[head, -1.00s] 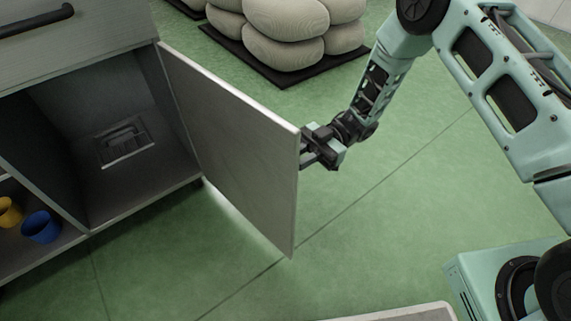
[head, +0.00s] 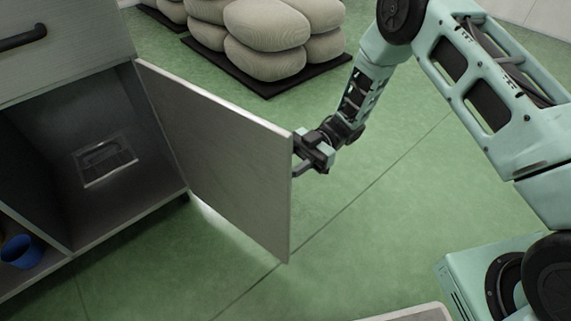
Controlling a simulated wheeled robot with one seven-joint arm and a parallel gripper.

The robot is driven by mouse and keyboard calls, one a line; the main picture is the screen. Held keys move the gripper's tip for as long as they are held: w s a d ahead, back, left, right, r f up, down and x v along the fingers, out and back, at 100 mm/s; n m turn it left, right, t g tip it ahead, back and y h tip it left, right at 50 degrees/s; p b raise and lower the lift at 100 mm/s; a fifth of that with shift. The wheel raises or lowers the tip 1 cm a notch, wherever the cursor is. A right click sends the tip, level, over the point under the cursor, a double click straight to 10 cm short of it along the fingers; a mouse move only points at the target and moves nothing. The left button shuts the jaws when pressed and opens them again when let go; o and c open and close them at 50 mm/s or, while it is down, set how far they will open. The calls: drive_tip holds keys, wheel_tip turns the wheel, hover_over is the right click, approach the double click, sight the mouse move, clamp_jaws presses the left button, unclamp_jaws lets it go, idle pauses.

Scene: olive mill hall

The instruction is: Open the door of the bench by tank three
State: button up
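The bench (head: 88,70) stands at the left of the head view. Its grey door (head: 215,160) is swung well out from the cabinet, hinged at the compartment's right edge. The inside of the compartment is in plain view. My gripper (head: 308,156) is at the far side of the door's free edge, near mid height. The door hides part of the fingers and any handle there, so I cannot tell whether they are shut on something.
A clear container (head: 107,160) sits inside the compartment. A blue cup (head: 22,251) stands on the open shelf at the left. Stacked sacks (head: 265,40) lie on a dark pallet (head: 270,88) behind. The green floor (head: 345,215) right of the door is free.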

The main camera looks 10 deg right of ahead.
drive_tip(key=p+v, duration=0.2)
drive_tip(key=v, duration=1.5)
drive_tip(key=shift+d+p, duration=0.2)
drive_tip(key=shift+p, duration=0.1)
drive_tip(key=shift+w, duration=0.1)
